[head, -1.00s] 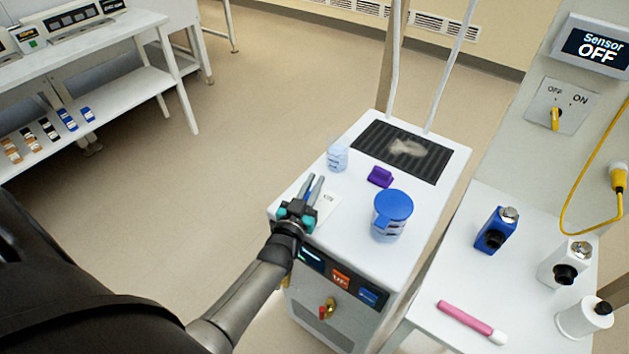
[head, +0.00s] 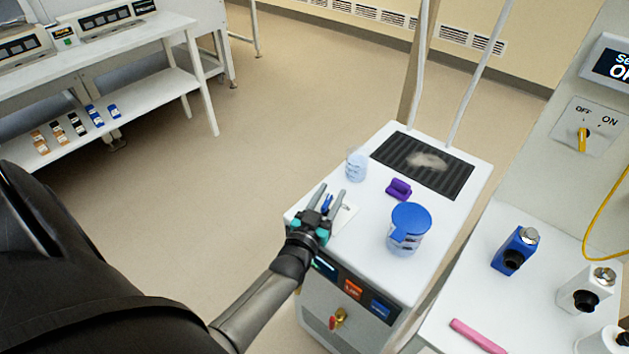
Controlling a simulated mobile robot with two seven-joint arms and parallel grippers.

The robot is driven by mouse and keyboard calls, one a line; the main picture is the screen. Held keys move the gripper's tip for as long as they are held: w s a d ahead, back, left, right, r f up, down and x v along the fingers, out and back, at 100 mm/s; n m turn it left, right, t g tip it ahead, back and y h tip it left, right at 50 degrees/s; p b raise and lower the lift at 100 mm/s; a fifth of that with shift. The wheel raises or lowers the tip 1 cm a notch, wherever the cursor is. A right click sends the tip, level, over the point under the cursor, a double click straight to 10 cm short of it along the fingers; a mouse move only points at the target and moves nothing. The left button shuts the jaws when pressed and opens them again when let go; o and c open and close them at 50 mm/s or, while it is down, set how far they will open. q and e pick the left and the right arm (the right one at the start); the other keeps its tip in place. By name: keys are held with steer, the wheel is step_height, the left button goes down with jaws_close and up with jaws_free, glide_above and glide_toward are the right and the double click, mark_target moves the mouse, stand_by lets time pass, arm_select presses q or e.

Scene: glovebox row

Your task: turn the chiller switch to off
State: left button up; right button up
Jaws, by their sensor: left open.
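The white cabinet (head: 455,208), which seems to be the chiller, stands in the middle. Its front panel has a lit display (head: 326,266), an orange panel piece (head: 353,288) and a blue one (head: 381,308). Below is a brass fitting with a red handle (head: 336,319). I cannot tell which of these is the chiller switch, nor its setting. My left gripper (head: 330,188) is open above the cabinet's near left top edge, fingers pointing away. A small blue thing shows between its fingers; whether it is held is unclear. The right gripper is out of view.
On the cabinet top are a blue-lidded jar (head: 408,232), a purple block (head: 399,189), a clear cup (head: 356,166), a white card (head: 346,217) and a dark grille (head: 425,165). A yellow OFF/ON wall switch (head: 583,138) and a side table (head: 475,287) stand right.

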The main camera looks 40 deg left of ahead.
arm_select(q)
steer(key=s+d+p, duration=0.1)
steer(key=s+d, duration=0.1)
steer(key=s, duration=1.2)
steer(key=shift+d, duration=0.35)
steer(key=w+b, duration=0.2)
steer(key=w, duration=0.2)
steer(key=w+a+b, duration=0.1)
steer(key=w+b, duration=0.1)
steer(key=w, duration=0.2)
steer(key=w+a+b, duration=0.1)
steer(key=w+b, duration=0.1)
steer(key=w, duration=0.2)
steer(key=shift+w+a+f, duration=0.15)
steer(key=shift+a+f, duration=0.05)
steer(key=shift+f, duration=0.2)
jaws_close()
stand_by(0.3)
